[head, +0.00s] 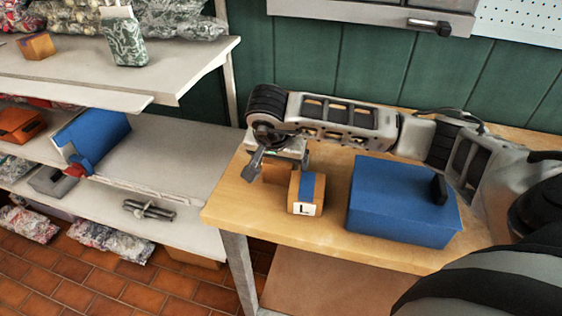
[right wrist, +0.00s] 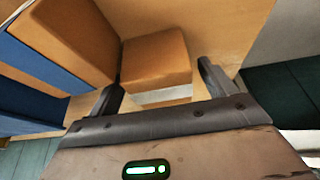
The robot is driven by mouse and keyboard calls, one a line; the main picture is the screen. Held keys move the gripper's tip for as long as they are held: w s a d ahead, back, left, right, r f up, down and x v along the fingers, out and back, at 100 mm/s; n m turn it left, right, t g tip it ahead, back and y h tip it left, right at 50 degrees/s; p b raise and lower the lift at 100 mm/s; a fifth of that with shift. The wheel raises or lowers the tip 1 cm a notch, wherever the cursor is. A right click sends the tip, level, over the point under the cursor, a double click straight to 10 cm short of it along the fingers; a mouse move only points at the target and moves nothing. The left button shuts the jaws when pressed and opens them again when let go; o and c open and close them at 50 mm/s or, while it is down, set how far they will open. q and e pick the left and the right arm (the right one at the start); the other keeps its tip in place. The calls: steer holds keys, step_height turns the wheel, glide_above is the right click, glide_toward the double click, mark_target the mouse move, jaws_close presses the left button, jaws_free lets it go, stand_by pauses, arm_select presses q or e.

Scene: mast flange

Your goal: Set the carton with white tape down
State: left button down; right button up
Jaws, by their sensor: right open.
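My right gripper (head: 279,160) is over the left end of the wooden workbench, its fingers apart. A plain brown carton (head: 275,174) shows below it, partly hidden by the gripper and the front carton. In the right wrist view, this carton (right wrist: 155,60) lies between and just beyond the open fingers (right wrist: 160,82). A white strip (right wrist: 165,95), looking like tape, shows on its near side. It appears to rest on the bench; finger contact is unclear. A second carton (head: 306,193), with blue tape and an "L" label, stands right beside it. My left gripper is not visible.
A blue box (head: 400,200) with a black handle stands on the workbench (head: 325,232), right of the cartons. The bench's left edge is close to the gripper.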

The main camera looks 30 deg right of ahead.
steer(key=shift+x, duration=0.75)
steer(key=shift+r, duration=0.1)
steer(key=c, duration=1.3)
